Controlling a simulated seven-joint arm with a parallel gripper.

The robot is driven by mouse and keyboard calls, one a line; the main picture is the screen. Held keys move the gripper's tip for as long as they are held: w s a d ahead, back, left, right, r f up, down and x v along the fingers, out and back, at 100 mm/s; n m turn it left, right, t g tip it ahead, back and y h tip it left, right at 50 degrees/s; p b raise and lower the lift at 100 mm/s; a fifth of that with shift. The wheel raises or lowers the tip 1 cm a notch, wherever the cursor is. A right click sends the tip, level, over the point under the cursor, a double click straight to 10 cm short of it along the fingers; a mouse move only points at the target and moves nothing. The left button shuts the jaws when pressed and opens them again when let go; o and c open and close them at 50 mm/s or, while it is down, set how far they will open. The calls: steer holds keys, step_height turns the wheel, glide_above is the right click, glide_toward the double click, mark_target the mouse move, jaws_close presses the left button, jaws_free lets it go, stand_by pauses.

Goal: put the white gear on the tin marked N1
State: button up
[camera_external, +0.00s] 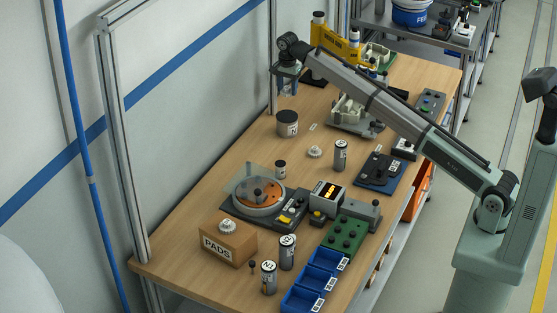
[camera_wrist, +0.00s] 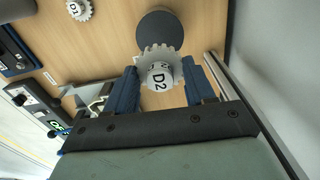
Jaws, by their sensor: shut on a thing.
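In the wrist view a white gear marked D2 (camera_wrist: 159,74) sits between the blue fingers of my gripper (camera_wrist: 161,82), which is shut on it. In the external view my gripper (camera_external: 287,90) is above the table near the wall; the gear is too small there to make out. A short dark tin (camera_external: 288,124) stands below it, its label starting with N, the rest unclear. Its round dark lid (camera_wrist: 160,30) shows just beyond the gear in the wrist view, partly covered. A grey cylinder marked N1 (camera_external: 269,281) stands at the table's front.
Another white gear (camera_external: 315,152), marked D1 in the wrist view (camera_wrist: 79,10), lies on the table. A third gear (camera_external: 227,227) is on the PADS box (camera_external: 226,248). A grey cylinder (camera_external: 340,156) and a turntable device (camera_external: 258,198) stand nearby. The wall is close on the left.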

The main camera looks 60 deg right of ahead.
mark_target(287, 115)
steer(key=shift+f, duration=5)
steer(key=shift+f, duration=0.15)
steer(key=o, duration=1)
step_height(287, 115, up, 12)
steer(key=shift+r, duration=0.15)
